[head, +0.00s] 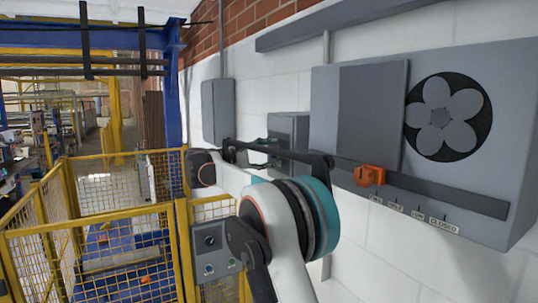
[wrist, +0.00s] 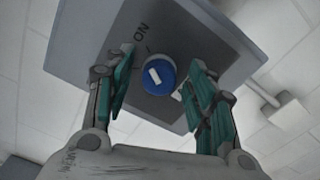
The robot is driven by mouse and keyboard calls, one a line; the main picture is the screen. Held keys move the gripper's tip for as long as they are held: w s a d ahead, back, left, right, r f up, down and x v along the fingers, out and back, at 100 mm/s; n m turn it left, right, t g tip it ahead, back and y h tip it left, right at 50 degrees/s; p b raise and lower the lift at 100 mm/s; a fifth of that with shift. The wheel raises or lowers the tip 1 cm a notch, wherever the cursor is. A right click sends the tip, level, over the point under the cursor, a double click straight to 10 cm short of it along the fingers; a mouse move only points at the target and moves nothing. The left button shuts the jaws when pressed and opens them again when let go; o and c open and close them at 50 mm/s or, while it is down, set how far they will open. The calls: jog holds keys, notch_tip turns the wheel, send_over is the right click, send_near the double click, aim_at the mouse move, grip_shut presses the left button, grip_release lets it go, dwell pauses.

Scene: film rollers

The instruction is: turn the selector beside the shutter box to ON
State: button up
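The selector is a round blue knob (wrist: 158,74) with a short white bar, on the face of a small grey box (wrist: 90,40). An ON label (wrist: 141,31) is printed above it in the wrist view, and the bar slants roughly up and left. My gripper (wrist: 165,98) is open, its teal fingers spread on either side of the knob, with no contact visible. In the head view my gripper (head: 264,153) is in front of the small box (head: 289,126), and the knob is hidden. The large grey shutter box (head: 440,175) is to its right.
The shutter box carries a round vent (head: 448,117) and an orange slider (head: 370,175) above several labels. Another grey wall box (head: 218,112) hangs to the left. A yellow mesh fence (head: 90,250) and a control panel (head: 212,250) stand at lower left.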

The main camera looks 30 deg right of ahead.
jog(key=shift+a, duration=0.1)
jog(key=a, duration=1.2)
jog(key=shift+s, duration=0.2)
jog(key=s+d+f+t+y+b, duration=0.25)
jog(key=s+f+y+b, duration=0.65)
jog(key=s+f+b, duration=0.9)
jog(key=s+a+f+m+t+y+b, duration=0.1)
jog(key=s+a+f+y+b, duration=0.2)
jog(key=s+f, duration=0.5)
jog(key=s+a+f+m+t+y+b, duration=0.1)
jog(key=s+a+f+b, duration=0.4)
jog(key=f, duration=1.3)
jog(key=s+a+f+m+t+y+b, duration=0.2)
jog(key=s+a+f+y+b, duration=0.2)
jog(key=s+f, duration=0.8)
jog(key=shift+a+f+y, duration=0.5)
jog(key=shift+a+f, duration=0.2)
jog(key=shift+a, duration=0.1)
jog(key=shift+s, duration=0.1)
